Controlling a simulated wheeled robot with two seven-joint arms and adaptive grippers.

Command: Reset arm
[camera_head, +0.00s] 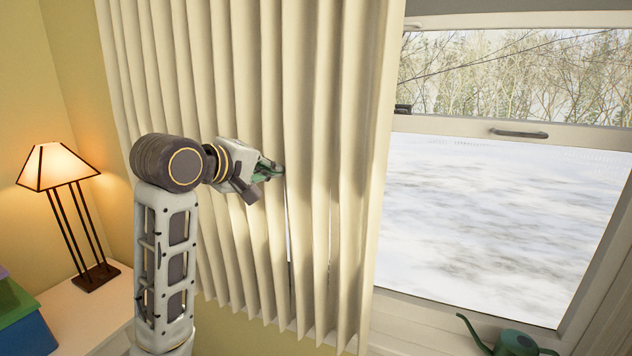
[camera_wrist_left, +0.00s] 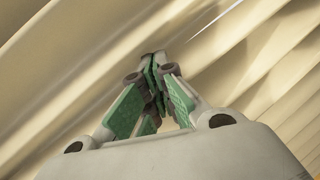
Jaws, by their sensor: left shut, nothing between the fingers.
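My left gripper (camera_head: 279,171) is raised in front of the cream pleated curtain (camera_head: 330,120), its tips at or very near the folds; I cannot tell if they touch. In the left wrist view the left gripper (camera_wrist_left: 155,62) shows its green-padded fingers drawn together with nothing between them. The curtain (camera_wrist_left: 60,50) fills the background there, its folds close around the fingertips. My left arm rises from the lower left of the head view and bends right at the top. My right gripper is in neither view.
A lit lamp (camera_head: 58,168) stands on a white surface (camera_head: 88,318) at left, beside stacked coloured boxes (camera_head: 22,318). A window (camera_head: 490,200) with a handle (camera_head: 518,133) is to the right of the curtain. A green watering can (camera_head: 512,343) sits at the lower right.

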